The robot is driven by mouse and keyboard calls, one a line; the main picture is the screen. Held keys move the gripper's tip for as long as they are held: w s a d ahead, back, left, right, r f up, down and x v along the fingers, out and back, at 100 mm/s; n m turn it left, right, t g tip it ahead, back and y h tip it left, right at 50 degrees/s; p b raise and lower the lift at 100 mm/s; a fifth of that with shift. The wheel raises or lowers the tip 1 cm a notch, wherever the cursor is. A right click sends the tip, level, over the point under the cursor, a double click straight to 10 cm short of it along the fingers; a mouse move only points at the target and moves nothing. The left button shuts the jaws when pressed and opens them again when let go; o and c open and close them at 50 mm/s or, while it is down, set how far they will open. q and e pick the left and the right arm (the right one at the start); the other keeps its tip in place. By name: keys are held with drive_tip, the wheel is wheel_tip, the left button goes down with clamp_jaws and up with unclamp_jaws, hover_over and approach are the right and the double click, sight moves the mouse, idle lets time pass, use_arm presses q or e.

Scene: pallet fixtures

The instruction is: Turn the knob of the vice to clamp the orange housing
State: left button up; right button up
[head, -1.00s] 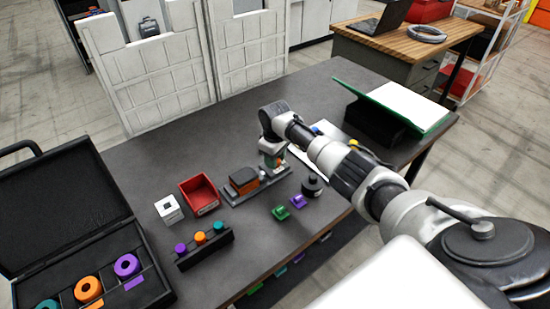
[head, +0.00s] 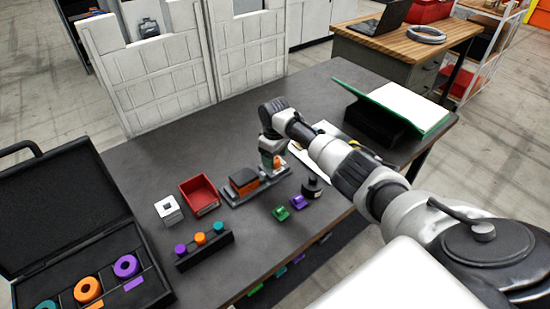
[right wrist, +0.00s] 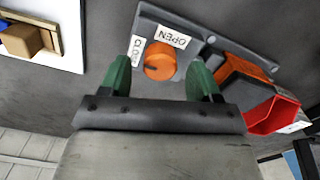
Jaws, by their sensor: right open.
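The vice (head: 257,186) is a grey fixture on the dark table, with the orange housing (head: 243,180) between dark jaws. In the right wrist view the orange knob (right wrist: 160,61) sits on the vice base beside white labels, one reading "OPEN". The orange housing (right wrist: 249,66) shows there to the right of the knob. My right gripper (right wrist: 160,80) is open, its green fingers on either side of the knob in that view; contact cannot be told. In the head view the right gripper (head: 272,163) points down over the vice's right end. My left gripper is out of view.
A red bin (head: 199,196) and a white block (head: 168,209) stand left of the vice. A rack with coloured pegs (head: 204,250), green and purple parts (head: 282,213) and a black round object (head: 312,187) are nearer. An open case (head: 75,225) stands at the left.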

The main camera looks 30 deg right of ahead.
wheel_tip(320, 180, up, 10)
drive_tip(key=b, duration=0.1)
drive_tip(key=shift+s+f, duration=0.1)
drive_tip(key=shift+f, duration=0.05)
idle(0.5)
